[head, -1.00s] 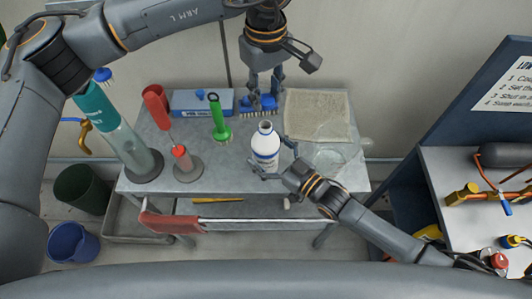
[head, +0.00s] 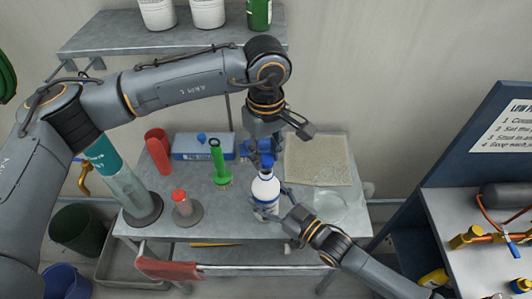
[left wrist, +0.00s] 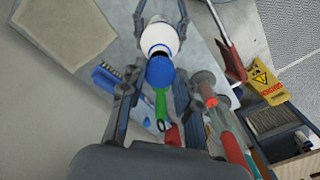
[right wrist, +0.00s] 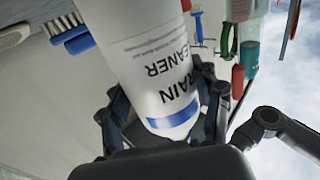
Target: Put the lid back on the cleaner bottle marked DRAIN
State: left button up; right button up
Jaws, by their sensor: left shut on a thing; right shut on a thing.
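The white DRAIN cleaner bottle (head: 266,190) stands upright at the table's front middle. Its upside-down label (right wrist: 170,75) fills the right wrist view. My right gripper (head: 270,203) is shut around its lower body. My left gripper (head: 265,157) points down above the bottle and is shut on the blue lid (head: 267,163), which lies just over the bottle's mouth. In the left wrist view, the lid (left wrist: 160,71) sits between the fingers with the white bottle (left wrist: 160,38) behind it. I cannot tell whether lid and bottle touch.
A tan mat (head: 318,160) and clear dish (head: 328,204) lie to the right.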

pick_arm(q)
jog(key=shift+f, duration=0.45)
jog(key=shift+f, duration=0.9)
jog(key=shift+f, duration=0.6)
jog(key=m, duration=0.5)
jog(key=shift+m, duration=0.4)
jog(key=m, duration=0.5)
jog(key=shift+m, duration=0.3)
jog(key=m, duration=0.3)
jog(key=shift+m, duration=0.3)
jog(key=m, duration=0.4)
